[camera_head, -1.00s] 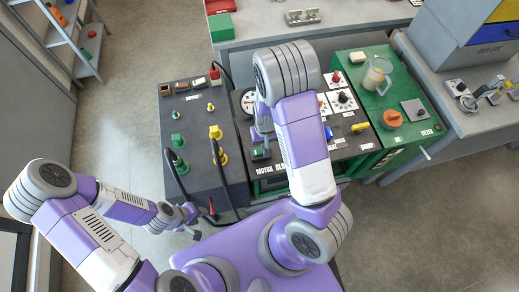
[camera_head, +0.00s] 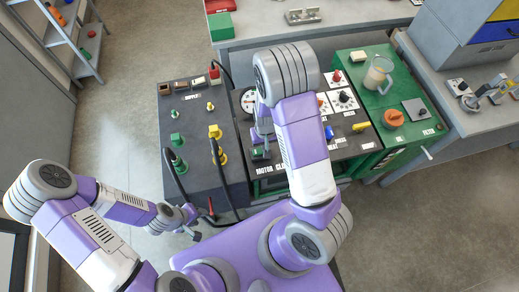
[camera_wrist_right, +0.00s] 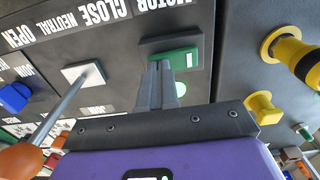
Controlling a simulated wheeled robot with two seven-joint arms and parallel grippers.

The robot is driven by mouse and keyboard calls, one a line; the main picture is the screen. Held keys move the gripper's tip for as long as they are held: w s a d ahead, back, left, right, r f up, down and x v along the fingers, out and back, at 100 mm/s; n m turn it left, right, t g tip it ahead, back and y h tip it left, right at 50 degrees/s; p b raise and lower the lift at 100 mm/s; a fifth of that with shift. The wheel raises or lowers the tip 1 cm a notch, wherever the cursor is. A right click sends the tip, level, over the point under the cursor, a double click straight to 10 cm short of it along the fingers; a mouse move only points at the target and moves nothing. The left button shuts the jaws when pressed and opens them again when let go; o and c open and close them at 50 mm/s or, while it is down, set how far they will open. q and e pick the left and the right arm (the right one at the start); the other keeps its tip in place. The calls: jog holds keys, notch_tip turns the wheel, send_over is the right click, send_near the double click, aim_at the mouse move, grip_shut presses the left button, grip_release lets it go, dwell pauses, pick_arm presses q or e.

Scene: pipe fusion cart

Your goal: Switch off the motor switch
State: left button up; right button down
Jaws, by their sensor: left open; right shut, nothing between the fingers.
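The motor switch (camera_wrist_right: 178,58) is a green rocker with a white line mark, set in a dark frame on the panel beside the MOTOR label (camera_wrist_right: 178,5). It also shows small in the head view (camera_head: 260,154). My right gripper (camera_wrist_right: 160,68) is shut and empty, with its fingertips at the rocker's near edge. Whether they touch it I cannot tell. In the head view my right arm hides much of that gripper. My left gripper (camera_head: 191,224) is open and empty, low at the left in front of the dark supply box.
A lever with an orange knob (camera_wrist_right: 20,160) rises left of my right gripper in the wrist view. Yellow connectors (camera_wrist_right: 292,55) stand at the right. The supply box (camera_head: 196,110) has black cables looping down its front. A green filter unit (camera_head: 408,105) stands on the right.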

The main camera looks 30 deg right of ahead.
jog(key=shift+f, duration=0.3)
jog(key=shift+r, duration=0.1)
notch_tip(320, 180, up, 7)
jog(key=p, duration=0.6)
jog(key=shift+s, duration=0.1)
dwell(0.7)
